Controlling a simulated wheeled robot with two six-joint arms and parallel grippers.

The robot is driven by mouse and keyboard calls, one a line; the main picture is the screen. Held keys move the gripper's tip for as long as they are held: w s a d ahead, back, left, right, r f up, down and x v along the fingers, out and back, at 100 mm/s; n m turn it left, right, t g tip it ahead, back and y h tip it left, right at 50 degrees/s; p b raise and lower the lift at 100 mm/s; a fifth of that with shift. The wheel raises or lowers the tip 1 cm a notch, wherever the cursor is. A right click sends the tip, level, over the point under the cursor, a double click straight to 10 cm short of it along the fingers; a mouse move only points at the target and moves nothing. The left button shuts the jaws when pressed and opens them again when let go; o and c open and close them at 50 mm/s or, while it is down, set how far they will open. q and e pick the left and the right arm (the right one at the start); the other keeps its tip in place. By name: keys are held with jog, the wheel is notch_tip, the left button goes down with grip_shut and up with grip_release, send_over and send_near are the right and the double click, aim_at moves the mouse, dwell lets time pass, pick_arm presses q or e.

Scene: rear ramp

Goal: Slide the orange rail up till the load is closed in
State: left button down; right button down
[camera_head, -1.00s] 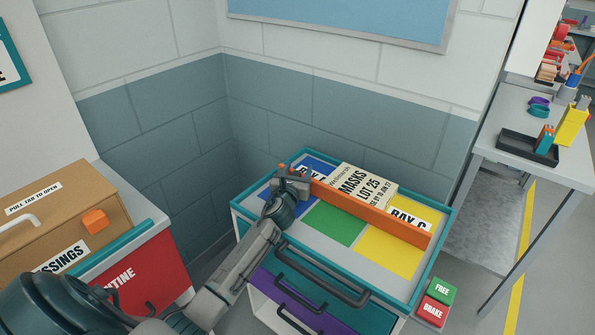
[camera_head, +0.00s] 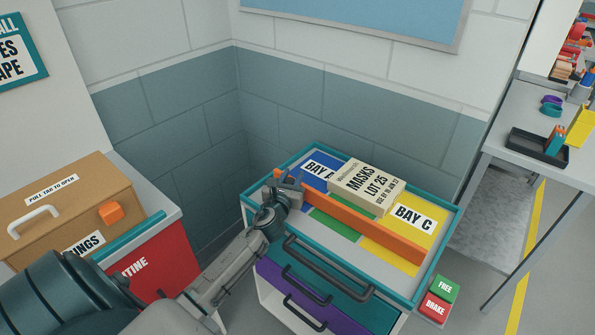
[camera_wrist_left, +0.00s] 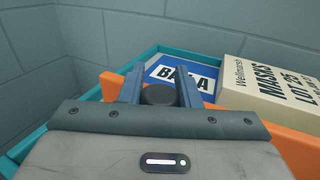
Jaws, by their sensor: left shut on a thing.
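The orange rail (camera_head: 352,221) lies across the top of the trolley (camera_head: 444,243), over its blue, green and yellow patches. My left gripper (camera_head: 290,180) is at the rail's left end. In the left wrist view its fingers (camera_wrist_left: 160,90) stand either side of a dark round knob (camera_wrist_left: 158,95) at the orange rail (camera_wrist_left: 285,147), shut on it. The load, a cream box marked MASKS LOT 25 (camera_head: 367,184), sits behind the rail near the middle; it also shows in the left wrist view (camera_wrist_left: 270,83). I cannot tell whether box and rail touch. My right gripper is out of view.
A teal rim surrounds the trolley top; drawers with dark handles (camera_head: 325,268) are below. Green FREE and red BRAKE blocks (camera_head: 438,300) are at its right corner. A brown box (camera_head: 67,208) stands left. Walls rise behind; a grey table (camera_head: 505,155) is right.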

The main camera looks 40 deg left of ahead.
pick_arm(q)
jog(key=shift+f, duration=0.1)
jog(key=c, duration=1.1)
grip_release()
jog(key=shift+o, duration=0.2)
jog(key=shift+s, duration=0.1)
jog(key=b+v, duration=0.1)
jog(key=v, duration=0.9)
jog(key=shift+s+d+b, duration=0.1)
jog(key=shift+s+b, duration=0.2)
